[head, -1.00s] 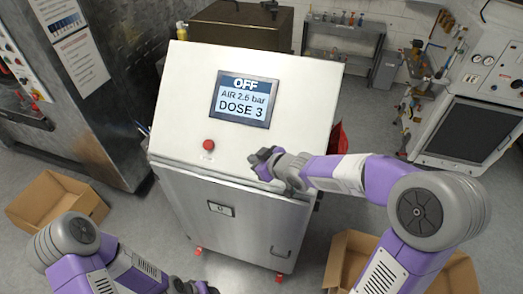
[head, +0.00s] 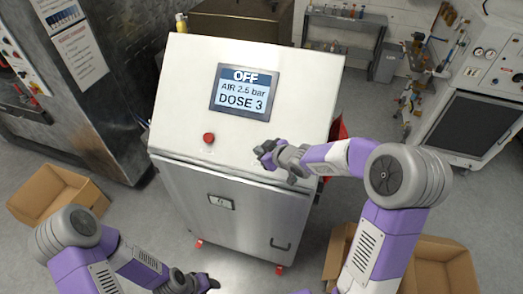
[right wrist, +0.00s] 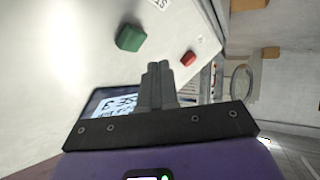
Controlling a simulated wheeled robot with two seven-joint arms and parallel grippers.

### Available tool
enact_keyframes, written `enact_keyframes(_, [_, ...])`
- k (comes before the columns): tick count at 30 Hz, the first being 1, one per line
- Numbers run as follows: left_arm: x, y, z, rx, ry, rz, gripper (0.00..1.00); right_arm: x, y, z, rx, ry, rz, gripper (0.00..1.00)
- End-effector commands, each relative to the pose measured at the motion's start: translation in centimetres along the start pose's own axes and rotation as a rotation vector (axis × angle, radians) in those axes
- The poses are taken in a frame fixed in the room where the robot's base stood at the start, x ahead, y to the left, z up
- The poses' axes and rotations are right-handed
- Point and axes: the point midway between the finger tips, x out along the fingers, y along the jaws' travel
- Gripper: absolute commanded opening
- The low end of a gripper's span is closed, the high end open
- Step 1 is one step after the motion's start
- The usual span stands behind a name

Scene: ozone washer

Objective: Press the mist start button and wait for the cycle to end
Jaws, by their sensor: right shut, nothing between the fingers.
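The white sloped panel (head: 170,100) of the washer cabinet fills the middle of the head view. Its screen (head: 243,93) reads OFF, AIR 2.5 bar, DOSE 3, and shows partly in the right wrist view (right wrist: 98,103). A red button (head: 208,138) sits on the panel's lower left; a red button also shows in the right wrist view (right wrist: 188,58). A green button (right wrist: 131,38) shows only there. My right gripper (head: 262,151) is shut and empty over the panel's lower right; its fingertips (right wrist: 159,68) look apart from both buttons. My left gripper (head: 210,283) is low, its jaws unclear.
The steel cabinet door (head: 221,202) is below the panel. Cardboard boxes stand on the floor at left (head: 60,195) and right (head: 440,265). A steel machine (head: 105,130) stands left, and a white machine (head: 475,110) stands right.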

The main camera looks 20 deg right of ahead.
Motion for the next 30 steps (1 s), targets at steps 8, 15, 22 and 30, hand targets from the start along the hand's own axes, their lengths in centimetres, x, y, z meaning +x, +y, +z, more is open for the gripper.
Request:
enact_keyframes(8, [-0.16, 0.06, 0.0, 0.0, 0.0, 0.0, 0.5, 1.17, 0.87, 0.84, 0.0, 0.001, 0.0, 0.0])
enact_keyframes(15, [-0.15, 0.06, 0.0, 0.0, 0.0, 0.0, 0.5, 1.22, 0.91, 0.86, -0.001, 0.001, 0.0, 0.0])
enact_keyframes(22, [-0.15, 0.06, 0.0, 0.0, 0.0, 0.0, 0.5, 1.21, 0.89, 0.86, 0.0, 0.001, 0.0, 0.0])
enact_keyframes(30, [-0.15, 0.06, 0.0, 0.0, 0.0, 0.0, 0.5, 1.2, 0.89, 0.86, 0.0, 0.001, 0.0, 0.0])
